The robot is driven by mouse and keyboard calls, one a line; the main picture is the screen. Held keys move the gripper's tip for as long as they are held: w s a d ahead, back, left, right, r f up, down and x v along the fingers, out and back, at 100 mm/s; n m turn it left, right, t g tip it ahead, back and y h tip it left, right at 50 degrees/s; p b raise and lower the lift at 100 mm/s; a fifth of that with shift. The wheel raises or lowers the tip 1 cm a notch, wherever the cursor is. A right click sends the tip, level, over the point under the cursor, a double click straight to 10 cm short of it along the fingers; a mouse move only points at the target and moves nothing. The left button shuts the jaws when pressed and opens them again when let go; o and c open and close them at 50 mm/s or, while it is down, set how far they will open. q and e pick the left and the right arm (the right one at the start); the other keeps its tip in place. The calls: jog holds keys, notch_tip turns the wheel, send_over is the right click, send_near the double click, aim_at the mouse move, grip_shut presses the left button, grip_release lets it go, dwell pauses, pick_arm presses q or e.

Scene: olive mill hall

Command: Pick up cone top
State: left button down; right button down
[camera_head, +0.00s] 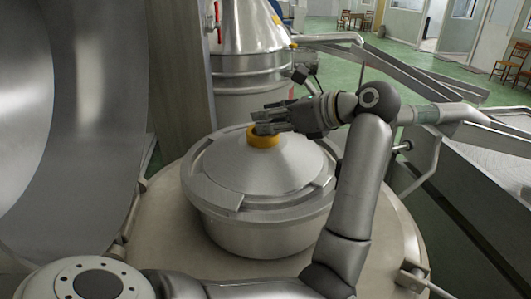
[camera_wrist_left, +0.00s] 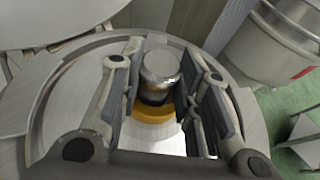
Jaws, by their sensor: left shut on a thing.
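The cone top (camera_head: 262,172) is a grey metal conical lid with a yellow collar (camera_head: 263,140) at its peak. It sits level on a round metal bowl (camera_head: 265,232). In the left wrist view the cone top shows a short shiny metal knob (camera_wrist_left: 160,70) standing on the yellow collar. My left gripper (camera_head: 268,122) reaches in from the right above the peak. Its fingers stand on both sides of the knob and are shut on it; they partly hide the knob in the head view. My right gripper is in neither view.
The bowl stands on a round pale platform (camera_head: 165,225). A large curved metal drum (camera_head: 70,120) fills the left side. Another cone-topped metal vessel (camera_head: 248,45) stands behind. A metal trough with rails (camera_head: 480,190) lies to the right. Green floor shows beyond.

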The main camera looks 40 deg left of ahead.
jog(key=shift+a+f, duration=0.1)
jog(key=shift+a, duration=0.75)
